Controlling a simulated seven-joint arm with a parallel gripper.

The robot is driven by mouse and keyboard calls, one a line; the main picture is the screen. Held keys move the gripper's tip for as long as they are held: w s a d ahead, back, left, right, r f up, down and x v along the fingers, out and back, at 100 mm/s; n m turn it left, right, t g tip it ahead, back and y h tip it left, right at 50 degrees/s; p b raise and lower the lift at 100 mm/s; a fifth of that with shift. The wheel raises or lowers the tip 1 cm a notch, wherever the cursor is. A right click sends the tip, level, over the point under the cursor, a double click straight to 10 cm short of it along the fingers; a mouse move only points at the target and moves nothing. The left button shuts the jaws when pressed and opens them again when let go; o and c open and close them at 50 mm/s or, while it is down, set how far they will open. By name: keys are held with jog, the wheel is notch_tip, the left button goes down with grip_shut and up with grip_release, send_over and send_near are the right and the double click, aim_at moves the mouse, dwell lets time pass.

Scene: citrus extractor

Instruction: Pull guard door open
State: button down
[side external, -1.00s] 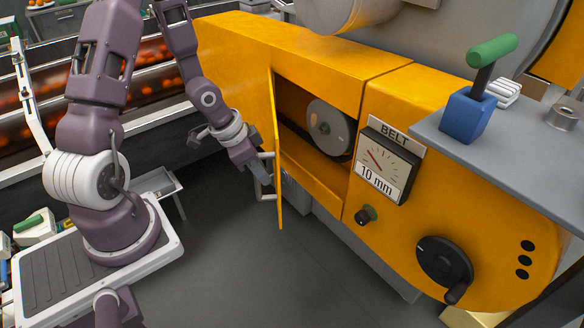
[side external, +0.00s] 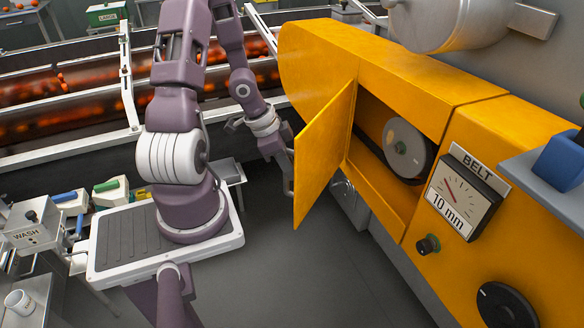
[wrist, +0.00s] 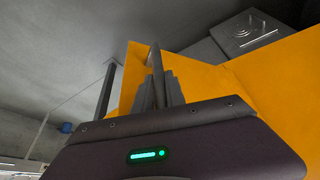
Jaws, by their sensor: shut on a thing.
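The guard door (side external: 325,152) is an orange panel on the front of the orange machine housing. It stands swung out from the opening, hinged on its right side. Behind it a grey pulley wheel (side external: 404,150) shows in the dark recess. My gripper (side external: 287,163) is at the outer face of the door, near its free edge, shut on the door handle (side external: 289,188). The fingers hide part of the handle. In the wrist view, my gripper (wrist: 140,85) reaches toward the orange door (wrist: 200,80), and a grey bar stands by the fingers.
A roller conveyor (side external: 70,100) runs behind my arm. The grey floor (side external: 300,285) before the door is clear.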

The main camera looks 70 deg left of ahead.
jog(key=shift+s, duration=0.1)
jog(key=c, duration=1.4)
grip_release()
jog(key=shift+s+r, duration=0.1)
jog(key=shift+r, duration=0.3)
jog(key=s+a, duration=0.4)
jog(key=s, duration=0.7)
jog(key=shift+s, duration=0.25)
jog(key=shift+r, duration=0.1)
jog(key=shift+c, duration=0.3)
